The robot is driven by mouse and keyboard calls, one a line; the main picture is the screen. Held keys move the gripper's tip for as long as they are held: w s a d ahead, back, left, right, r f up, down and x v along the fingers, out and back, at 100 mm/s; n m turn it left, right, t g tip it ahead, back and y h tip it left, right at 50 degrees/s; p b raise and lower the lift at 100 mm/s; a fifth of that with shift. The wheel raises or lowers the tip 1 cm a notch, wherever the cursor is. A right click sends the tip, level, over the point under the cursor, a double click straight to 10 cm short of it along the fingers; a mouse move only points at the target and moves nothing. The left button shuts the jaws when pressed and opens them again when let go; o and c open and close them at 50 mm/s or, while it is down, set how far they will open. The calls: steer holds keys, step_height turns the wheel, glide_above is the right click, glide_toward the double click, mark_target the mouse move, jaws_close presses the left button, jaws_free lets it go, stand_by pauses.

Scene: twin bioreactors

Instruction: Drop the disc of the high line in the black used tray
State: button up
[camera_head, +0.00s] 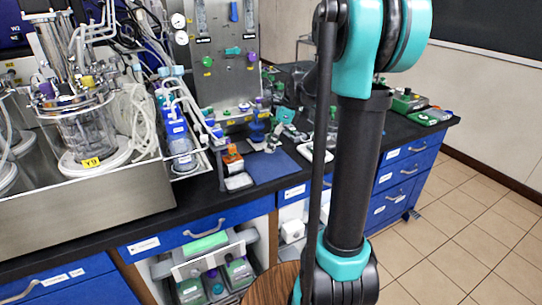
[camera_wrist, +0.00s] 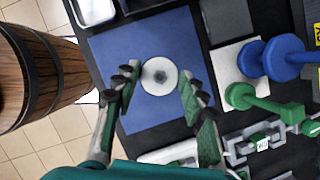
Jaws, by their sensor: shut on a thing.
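The disc (camera_wrist: 159,76), round and white with a grey centre, is between the fingertips of my gripper (camera_wrist: 157,80) in the wrist view. My gripper is shut on it, over a blue mat (camera_wrist: 150,112). The mat also shows in the head view (camera_head: 270,168), where I cannot make out the disc. A shallow tray with a pale inside (camera_wrist: 95,10) is cut off at the top left of the wrist view. A dark grey square (camera_wrist: 222,20) lies right of the mat. I cannot tell which is the black used tray.
Blue (camera_wrist: 268,60) and green (camera_wrist: 250,100) knobbed parts stand right of the mat. A wooden barrel (camera_wrist: 38,65) stands off the bench edge. The bioreactor vessel (camera_head: 85,130) sits in a steel tub (camera_head: 90,205) at the left. My arm hides part of the bench.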

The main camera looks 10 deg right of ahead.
mark_target(274, 150)
steer(key=shift+f, duration=3)
steer(key=shift+f, duration=0.1)
steer(key=o, duration=0.8)
steer(key=shift+o, duration=0.2)
